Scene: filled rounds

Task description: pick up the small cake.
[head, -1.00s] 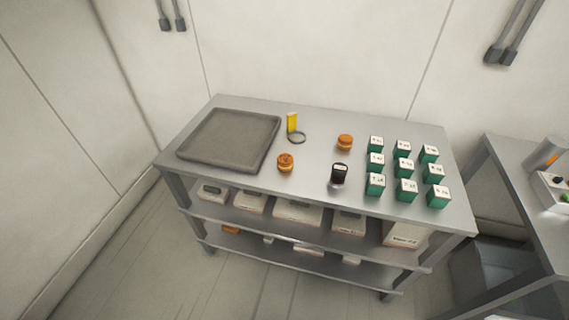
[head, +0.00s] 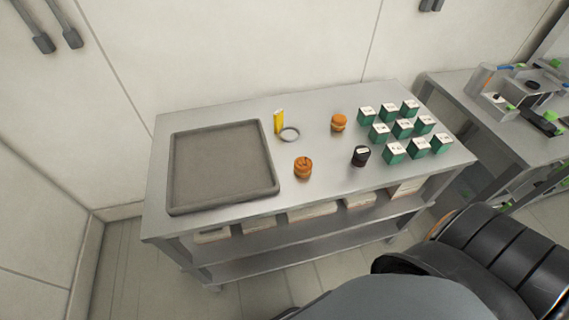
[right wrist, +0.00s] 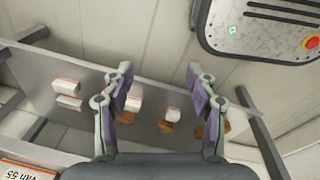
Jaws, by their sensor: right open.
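Two small round orange-brown items stand on the grey metal table (head: 225,222) in the head view. The front one (head: 303,167) has a darker mark on top and looks like the small cake. The back one (head: 339,123) shows a paler band and looks more like a bun or burger. Both are upright and clear of other things. In the right wrist view my right gripper (right wrist: 158,75) is open, with nothing between its fingers, and away from both items. My left gripper is not in view.
A grey tray (head: 180,204) covers the table's left part. A yellow item (head: 279,121), a grey ring (head: 289,134) and a dark jar (head: 361,156) stand nearby. Several green-and-white boxes (head: 394,150) fill the right part. Lower shelves hold boxes. Another bench (head: 465,104) stands at right.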

